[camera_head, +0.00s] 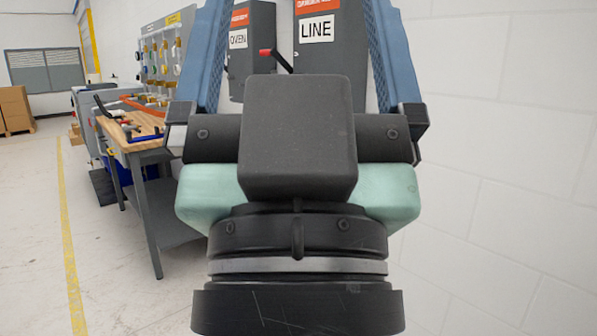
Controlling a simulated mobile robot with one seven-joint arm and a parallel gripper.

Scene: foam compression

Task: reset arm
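My gripper (298,135) fills the middle of the head view, seen from behind, with a black body, pale green sides and a black wrist ring below. Its two blue fingers stand wide apart at left and right and run up past the top edge, so their tips are out of frame. Nothing shows held between their visible lengths. The lower part of my arm is cut off by the bottom edge.
Dark wall boxes labelled OVEN (238,60) and LINE (316,45) hang behind my gripper, with a red-tipped lever (272,54). A white block wall (510,170) is close on the right. A wood-topped workbench (135,130) stands left. Open floor (35,230) lies beyond.

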